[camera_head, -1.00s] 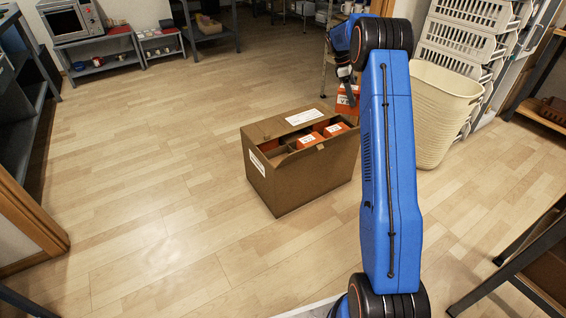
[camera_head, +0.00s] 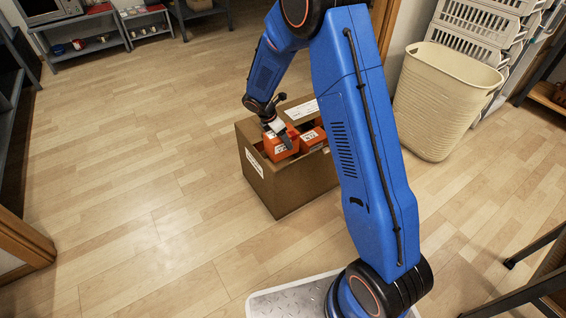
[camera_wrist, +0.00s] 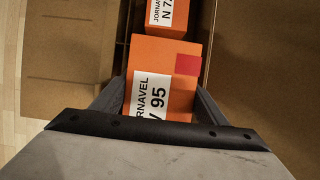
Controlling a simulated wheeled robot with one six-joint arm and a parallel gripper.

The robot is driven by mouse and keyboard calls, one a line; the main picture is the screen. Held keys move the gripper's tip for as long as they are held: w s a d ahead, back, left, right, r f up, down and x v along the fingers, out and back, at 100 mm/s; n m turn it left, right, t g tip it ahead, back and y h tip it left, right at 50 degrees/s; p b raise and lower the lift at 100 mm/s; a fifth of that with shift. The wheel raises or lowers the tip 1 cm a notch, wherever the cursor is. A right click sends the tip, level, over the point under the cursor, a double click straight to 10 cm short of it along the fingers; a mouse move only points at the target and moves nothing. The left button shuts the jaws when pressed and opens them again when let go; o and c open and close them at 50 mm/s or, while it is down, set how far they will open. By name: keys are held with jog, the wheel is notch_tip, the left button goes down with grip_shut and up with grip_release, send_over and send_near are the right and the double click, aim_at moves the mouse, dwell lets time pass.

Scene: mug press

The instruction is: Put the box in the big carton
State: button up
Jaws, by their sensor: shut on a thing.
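The big carton (camera_head: 305,188) is an open brown cardboard box on the floor, with white labels on it. My gripper (camera_head: 279,138) is over its left part, pointing down. It is shut on an orange box (camera_head: 285,152) with a white label, which is at the carton's opening, partly hidden by the fingers and front wall. In the wrist view this box (camera_wrist: 191,50) sits between the fingers and reads "95", with a red patch. Whether it touches the carton's bottom cannot be told. Another orange box (camera_head: 313,139) stands inside to the right.
In the wrist view another orange box (camera_wrist: 165,22) lies just beyond the held one, close to it. A carton flap (camera_wrist: 72,45) shows at left. A cream basket (camera_head: 446,95) stands behind right. Floor to the left is clear.

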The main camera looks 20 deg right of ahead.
aim_at(282, 155)
jog(key=shift+a+f, duration=0.2)
jog(key=shift+f, duration=4.85)
jog(key=shift+s+f, duration=0.1)
jog(key=shift+f, duration=0.05)
jog(key=o, duration=1.3)
